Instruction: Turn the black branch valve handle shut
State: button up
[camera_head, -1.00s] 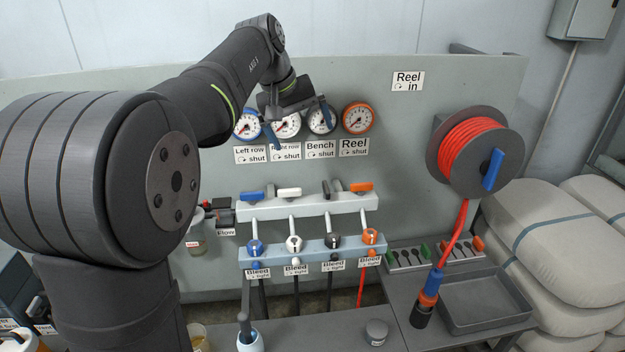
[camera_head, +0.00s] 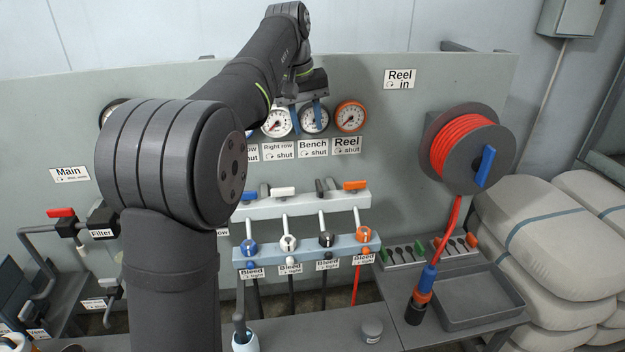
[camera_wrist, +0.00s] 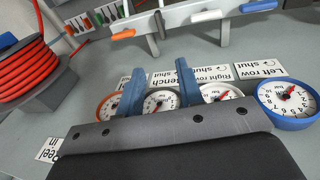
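The black branch valve handle (camera_head: 320,187) is on the pale manifold (camera_head: 262,209), between the white handle (camera_head: 283,191) and the orange handle (camera_head: 354,185). It points upward, while the blue, white and orange handles lie sideways. In the wrist view the black handle (camera_wrist: 160,24) is small, beyond the fingertips. My gripper (camera_head: 307,127) is in front of the gauges, above the manifold and apart from the handle. In the wrist view its two blue fingers (camera_wrist: 159,68) stand apart with nothing between them.
Gauges (camera_head: 351,116) and label plates (camera_head: 347,146) are just behind my gripper. Bleed knobs (camera_head: 326,240) sit on a lower bar. A red hose reel (camera_head: 466,150) with a blue crank is to the right.

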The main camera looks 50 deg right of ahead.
aim_at(319, 185)
jog(key=d+f, duration=0.1)
jog(key=f, duration=0.5)
jog(key=s+d+f+y, duration=0.1)
jog(key=f, duration=0.4)
jog(key=d+f+y, duration=0.1)
jog(key=f, duration=0.5)
jog(key=shift+s+d+f+t, duration=0.1)
jog(key=shift+s+f+t, duration=0.15)
jog(key=shift+f+t, duration=0.15)
grip_shut()
